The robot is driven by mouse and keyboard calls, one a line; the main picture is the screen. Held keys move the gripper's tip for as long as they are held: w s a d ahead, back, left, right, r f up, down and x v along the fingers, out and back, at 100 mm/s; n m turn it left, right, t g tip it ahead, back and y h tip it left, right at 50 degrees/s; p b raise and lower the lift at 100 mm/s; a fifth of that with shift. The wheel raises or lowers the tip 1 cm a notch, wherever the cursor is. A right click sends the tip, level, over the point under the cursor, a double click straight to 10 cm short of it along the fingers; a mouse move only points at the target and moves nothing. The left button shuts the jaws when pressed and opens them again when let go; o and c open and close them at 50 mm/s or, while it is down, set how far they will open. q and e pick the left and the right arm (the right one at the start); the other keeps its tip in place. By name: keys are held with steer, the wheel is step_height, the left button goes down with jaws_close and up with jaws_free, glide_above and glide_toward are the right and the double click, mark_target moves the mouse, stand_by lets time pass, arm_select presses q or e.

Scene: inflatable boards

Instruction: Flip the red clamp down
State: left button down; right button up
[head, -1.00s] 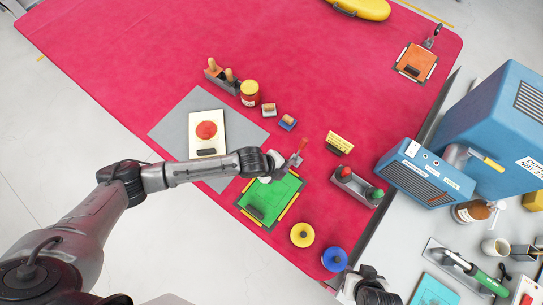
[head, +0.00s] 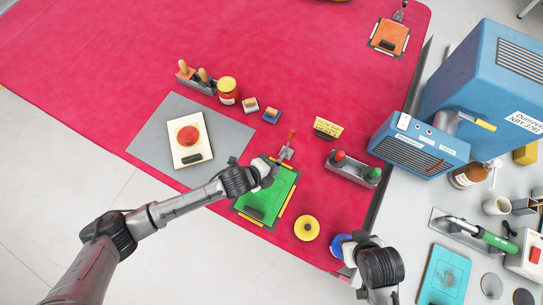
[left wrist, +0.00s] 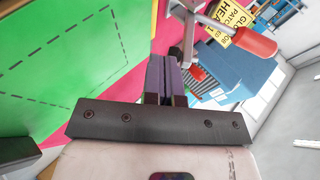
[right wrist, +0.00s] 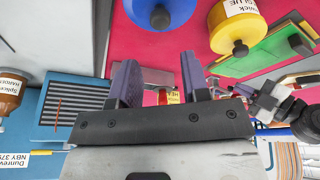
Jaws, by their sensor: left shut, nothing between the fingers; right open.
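The red clamp is a metal toggle clamp with a red handle (head: 291,137) at the upper edge of the green board (head: 277,188). Its handle sticks up, and it shows large at the upper right of the left wrist view (left wrist: 248,38). My left gripper (head: 272,165) is shut and empty, low beside the clamp. Its closed fingers (left wrist: 166,78) point at the clamp's base, with the handle off to their right; I cannot tell whether they touch the clamp. My right gripper (right wrist: 156,78) is open and empty near the blue pot (head: 338,247).
A yellow glue pot (head: 306,228) stands right of the green board. A yellow sign (head: 328,127) and a holder with red and green knobs (head: 353,170) stand right of the clamp. A blue machine (head: 420,150) stands farther right.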

steer(key=shift+a, duration=0.15)
stand_by(0.5)
arm_select(q)
steer(key=shift+w+r+p, duration=0.1)
steer(key=shift+r+p, duration=0.45)
steer(key=shift+p, duration=0.05)
arm_select(e)
steer(key=shift+r, duration=0.6)
arm_select(q)
steer(key=s+a+r+p, duration=0.1)
steer(key=a+r+p, duration=0.2)
steer(key=r, duration=0.8)
steer(key=shift+s+a, duration=0.2)
steer(key=shift+a, duration=0.65)
arm_select(e)
steer(key=shift+d+r, duration=0.2)
steer(key=shift+r, duration=1.45)
